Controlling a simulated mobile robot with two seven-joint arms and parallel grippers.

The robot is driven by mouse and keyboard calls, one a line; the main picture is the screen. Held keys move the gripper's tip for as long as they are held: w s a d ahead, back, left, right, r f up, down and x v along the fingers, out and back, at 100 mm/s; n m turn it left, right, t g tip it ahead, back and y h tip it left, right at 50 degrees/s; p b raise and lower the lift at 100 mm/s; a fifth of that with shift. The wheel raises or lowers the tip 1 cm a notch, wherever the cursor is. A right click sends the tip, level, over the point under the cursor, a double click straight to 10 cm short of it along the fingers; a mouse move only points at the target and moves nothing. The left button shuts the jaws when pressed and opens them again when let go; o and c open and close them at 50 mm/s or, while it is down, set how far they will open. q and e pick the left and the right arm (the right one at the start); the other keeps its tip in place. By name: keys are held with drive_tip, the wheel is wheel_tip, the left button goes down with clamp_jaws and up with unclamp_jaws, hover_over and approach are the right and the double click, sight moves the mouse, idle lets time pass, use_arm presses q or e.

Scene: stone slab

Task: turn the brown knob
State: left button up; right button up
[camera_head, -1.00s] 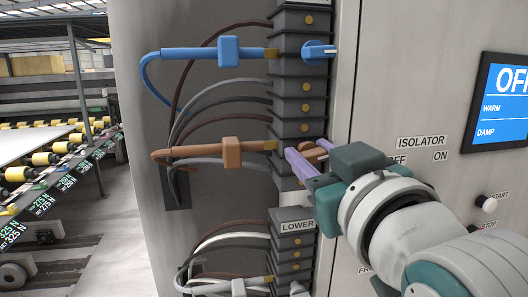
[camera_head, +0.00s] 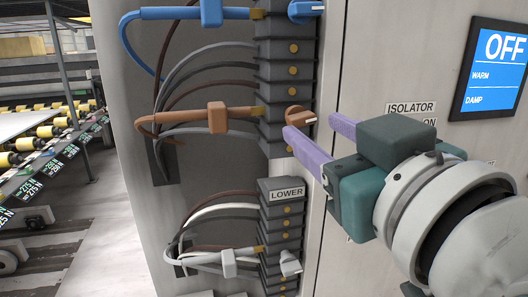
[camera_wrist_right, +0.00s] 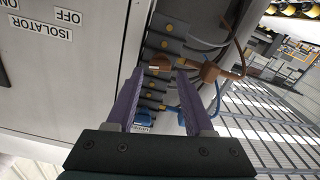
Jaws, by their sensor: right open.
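The brown knob (camera_head: 300,115) sits on the dark terminal stack (camera_head: 287,73), at the end of the row with the brown plug (camera_head: 217,117). Its white-marked end points right in the head view. My right gripper (camera_head: 312,127) has two purple fingers, spread open and empty, just in front of and slightly below the knob. In the right wrist view the knob (camera_wrist_right: 158,65) shows between and just beyond the fingertips (camera_wrist_right: 160,73). I cannot tell whether a finger touches it. My left gripper is not in view.
A blue knob (camera_head: 306,10) sits above and a grey-white knob (camera_head: 289,263) below, by the LOWER label (camera_head: 286,194). Cables loop on the left. A screen (camera_head: 497,70) reading OFF and an ISOLATOR label (camera_head: 411,107) are on the right panel.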

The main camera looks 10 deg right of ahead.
drive_tip(key=shift+s+b, duration=0.5)
drive_tip(key=shift+s, duration=1.7)
